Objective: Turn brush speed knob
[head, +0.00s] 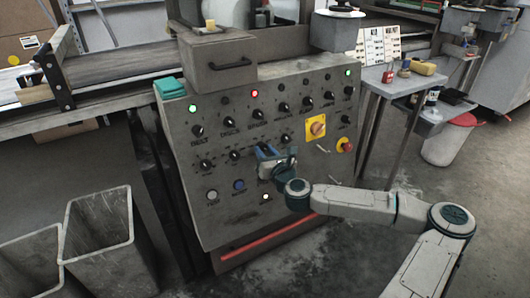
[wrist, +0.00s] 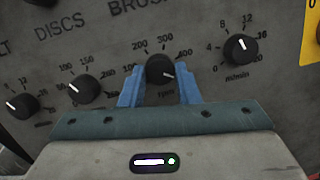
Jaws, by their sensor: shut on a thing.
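The brush speed knob (wrist: 160,69) is a round black dial with a white pointer, marked rpm, on the grey control panel (head: 225,120). Its scale shows 200, 300 and 400 around it. The pointer is turned to the right and slightly down, below the 400 mark. My gripper (wrist: 160,84) has its two blue fingers on either side of the knob and is shut on it. In the head view my gripper (head: 266,152) is at the middle of the panel and hides this knob. The lettering above the knob is cut off in the wrist view.
Close by are a knob marked m/min (wrist: 241,48) on the right and another black knob (wrist: 85,89) on the left. A yellow-backed switch (head: 317,128) and a red button (head: 346,145) sit right of my gripper. Grey bins (head: 100,232) stand at left.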

